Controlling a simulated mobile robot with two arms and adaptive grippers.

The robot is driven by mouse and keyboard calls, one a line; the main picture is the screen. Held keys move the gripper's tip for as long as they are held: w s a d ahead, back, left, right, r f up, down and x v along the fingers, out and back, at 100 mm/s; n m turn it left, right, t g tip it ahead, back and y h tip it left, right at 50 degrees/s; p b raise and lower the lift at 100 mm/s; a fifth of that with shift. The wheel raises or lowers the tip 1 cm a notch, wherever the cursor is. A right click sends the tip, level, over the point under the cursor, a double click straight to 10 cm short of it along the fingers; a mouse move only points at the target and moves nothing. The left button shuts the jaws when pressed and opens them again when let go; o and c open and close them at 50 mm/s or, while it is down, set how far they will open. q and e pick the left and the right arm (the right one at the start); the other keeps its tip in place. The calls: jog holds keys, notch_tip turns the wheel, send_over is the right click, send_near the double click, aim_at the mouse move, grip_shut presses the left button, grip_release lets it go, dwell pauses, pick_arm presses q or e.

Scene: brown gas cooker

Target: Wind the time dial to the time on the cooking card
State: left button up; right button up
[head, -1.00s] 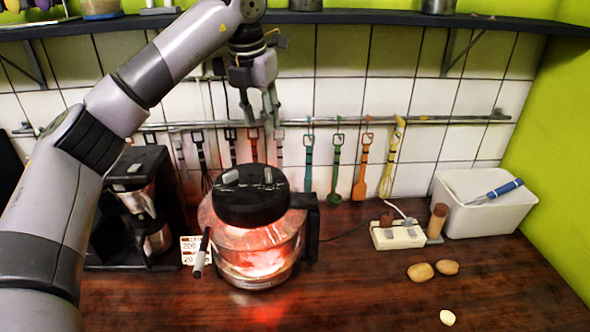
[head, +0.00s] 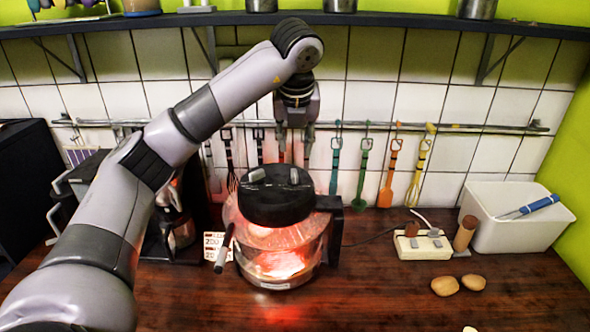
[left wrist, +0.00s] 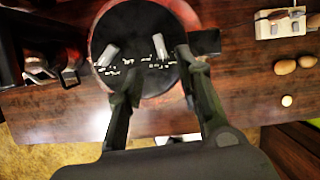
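The cooker is a glass bowl (head: 280,262) glowing red inside, with a black lid (head: 277,205). Two grey dials stand on the lid, a left dial (head: 257,174) and a right dial (head: 294,177). Their markings are too small to tell which is for time. The wrist view also shows the left dial (left wrist: 109,52) and right dial (left wrist: 160,46). The cooking card (head: 212,240) stands left of the bowl, partly hidden by a grey-tipped stick; "200" shows on top, a "2" below. My left gripper (head: 296,155) is open and empty, pointing down above the lid. My right gripper is out of view.
A black coffee machine (head: 160,240) stands left of the cooker. Utensils hang from a rail (head: 460,126) behind it. A power strip (head: 422,247), white bin (head: 515,235) and potatoes (head: 446,286) are at right. A shelf (head: 400,19) runs above.

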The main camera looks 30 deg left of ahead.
aim_at(294, 172)
pick_arm(q)
jog(key=p+x, duration=0.3)
jog(key=x, duration=0.6)
jog(key=shift+a+f, duration=0.1)
jog(key=shift+f, duration=0.05)
jog(key=shift+w+a+f, duration=0.1)
jog(key=shift+w+f, duration=0.1)
jog(key=shift+f, duration=0.3)
jog(key=shift+c, duration=0.6)
jog(key=c, duration=0.5)
jog(key=shift+s, duration=0.1)
grip_shut()
